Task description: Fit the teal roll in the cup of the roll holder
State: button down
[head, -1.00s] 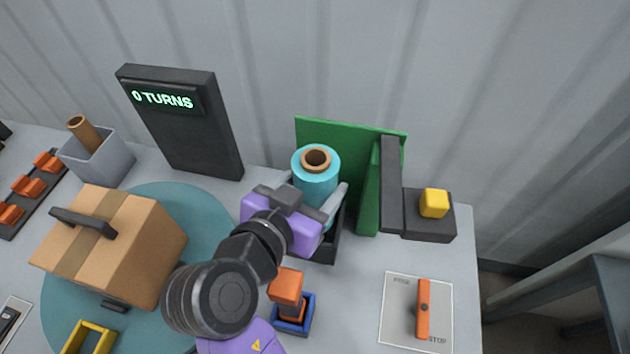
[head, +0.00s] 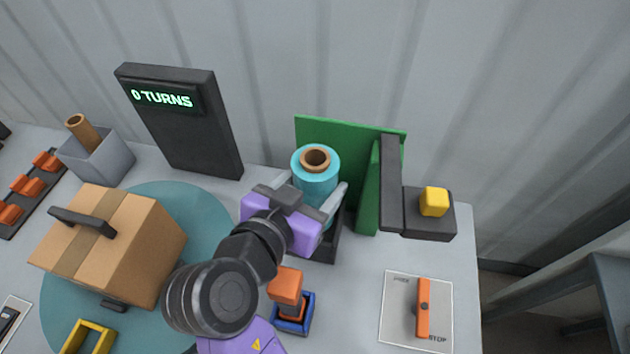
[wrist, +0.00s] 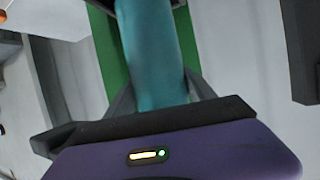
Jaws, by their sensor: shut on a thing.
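The teal roll (head: 317,181) stands upright with its brown core showing on top, in front of the green panel. My gripper (head: 325,205) is shut around the roll from the front left; a grey finger shows along its right side. In the wrist view the teal roll (wrist: 155,50) fills the middle, between the fingers. A dark part, which looks like the roll holder (head: 328,248), shows low behind my gripper. Its cup and the roll's lower end are hidden, so I cannot tell whether the roll is seated.
The green panel (head: 345,135) and a dark post (head: 390,180) stand close behind and right of the roll. A yellow block (head: 433,202) sits on a dark base. A carton (head: 120,240) rests on the teal turntable (head: 215,220). An orange-and-blue piece (head: 290,300) stands in front.

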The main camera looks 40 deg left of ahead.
jog(key=shift+c, duration=1.4)
grip_release()
jog(key=shift+o, duration=0.2)
jog(key=shift+f, duration=0.15)
jog(key=b+v, duration=0.1)
jog(key=v, duration=0.7)
